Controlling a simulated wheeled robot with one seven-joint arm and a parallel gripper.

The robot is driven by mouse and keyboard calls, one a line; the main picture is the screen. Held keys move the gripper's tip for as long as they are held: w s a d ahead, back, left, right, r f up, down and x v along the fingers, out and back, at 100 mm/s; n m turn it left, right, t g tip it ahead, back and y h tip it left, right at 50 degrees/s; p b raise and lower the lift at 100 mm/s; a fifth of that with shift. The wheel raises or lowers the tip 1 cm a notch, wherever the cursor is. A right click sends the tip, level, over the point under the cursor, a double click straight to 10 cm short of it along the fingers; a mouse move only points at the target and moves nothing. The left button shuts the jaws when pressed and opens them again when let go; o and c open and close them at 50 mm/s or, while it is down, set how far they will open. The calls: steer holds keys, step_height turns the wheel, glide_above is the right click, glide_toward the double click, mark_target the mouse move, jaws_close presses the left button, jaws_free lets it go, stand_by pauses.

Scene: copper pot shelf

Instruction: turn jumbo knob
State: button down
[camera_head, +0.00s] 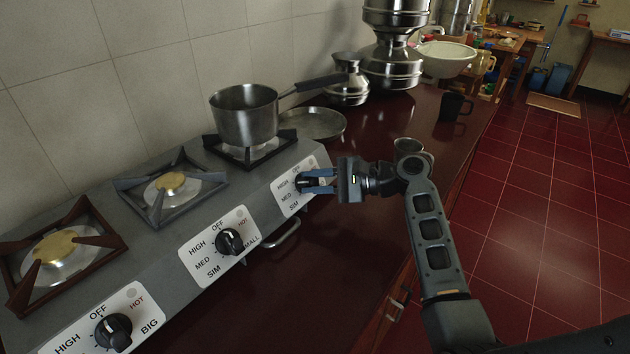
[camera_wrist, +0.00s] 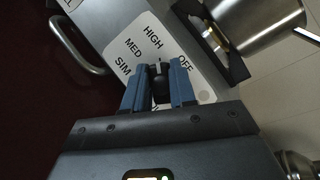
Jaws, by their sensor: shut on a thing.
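The stove (camera_head: 120,250) has several black knobs on white label plates. My gripper (camera_head: 312,180) is at the far right knob (camera_head: 303,182), with its two blue fingers shut around it. In the wrist view that knob (camera_wrist: 160,84) sits between the fingertips of my gripper (camera_wrist: 160,80), in front of a plate reading HIGH, MED, SIM and OFF. The size word on this plate is hidden by my gripper. The middle knob (camera_head: 229,241) is marked SMALL, and the near left knob (camera_head: 113,333) is marked BIG.
A steel saucepan (camera_head: 245,115) stands on the far burner, its dark handle (camera_head: 322,82) reaching right above the counter. A metal plate (camera_head: 318,124), steel pots (camera_head: 347,82), a dark mug (camera_head: 455,106) and a steel cup (camera_head: 407,147) stand nearby. The front counter is clear.

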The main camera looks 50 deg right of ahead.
steer(key=shift+w+f, duration=0.1)
steer(key=c, duration=0.9)
jaws_free()
steer(key=v, duration=0.7)
steer(key=shift+s+d+b, duration=0.2)
steer(key=shift+s+b, duration=0.15)
steer(key=shift+b, duration=0.05)
